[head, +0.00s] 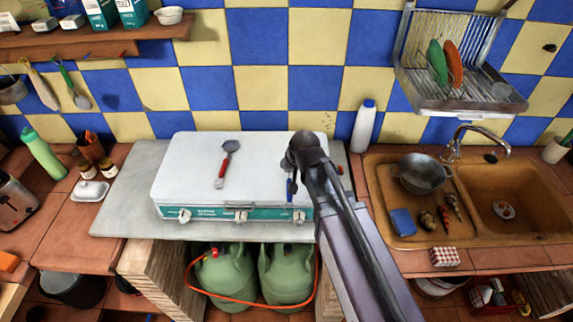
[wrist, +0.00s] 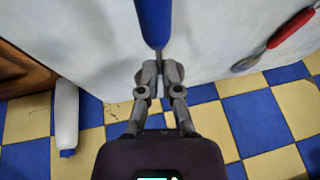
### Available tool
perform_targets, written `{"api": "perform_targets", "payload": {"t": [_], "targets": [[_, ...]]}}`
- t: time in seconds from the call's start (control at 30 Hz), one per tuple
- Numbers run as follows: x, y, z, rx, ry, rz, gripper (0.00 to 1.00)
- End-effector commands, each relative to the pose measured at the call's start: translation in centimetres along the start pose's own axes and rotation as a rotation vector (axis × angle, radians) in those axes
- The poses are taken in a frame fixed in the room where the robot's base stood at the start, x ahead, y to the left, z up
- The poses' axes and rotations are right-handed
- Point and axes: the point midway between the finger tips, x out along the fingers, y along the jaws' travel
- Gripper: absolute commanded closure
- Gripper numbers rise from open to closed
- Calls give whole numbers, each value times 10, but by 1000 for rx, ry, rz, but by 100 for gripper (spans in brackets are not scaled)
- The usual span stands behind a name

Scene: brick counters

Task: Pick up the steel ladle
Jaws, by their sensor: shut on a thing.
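My gripper (wrist: 158,70) is shut on a utensil with a blue handle (wrist: 152,22), at the metal neck just below the handle. Its head is mostly hidden behind the fingers, so I cannot be sure of its shape. In the head view, the blue handle (head: 291,187) shows beside my arm, over the right part of the white stove lid (head: 190,160). I cannot tell if it is clear of the lid. A second utensil with a red handle (head: 225,166) and a grey rounded head lies on the lid to the left; it also shows in the wrist view (wrist: 290,30).
A white bottle (head: 364,127) stands right of the stove, against the tiled wall. A sink (head: 510,205) with a metal pot (head: 421,174) is further right. A dish rack (head: 470,103) hangs above it.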

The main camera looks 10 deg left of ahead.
Motion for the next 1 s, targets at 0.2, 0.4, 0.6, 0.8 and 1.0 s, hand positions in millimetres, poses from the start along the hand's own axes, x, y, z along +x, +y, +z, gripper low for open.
{"api": "perform_targets", "payload": {"t": [0.2, 0.4, 0.6, 0.8, 1.0], "targets": [[0, 0, 0, 0, 0, 0, 100], [0, 0, 0, 0, 0, 0, 100], [1, 0, 1, 0, 0, 0, 100], [12, 3, 5, 0, 0, 0, 100], [13, 3, 6, 0, 0, 0, 100]]}}
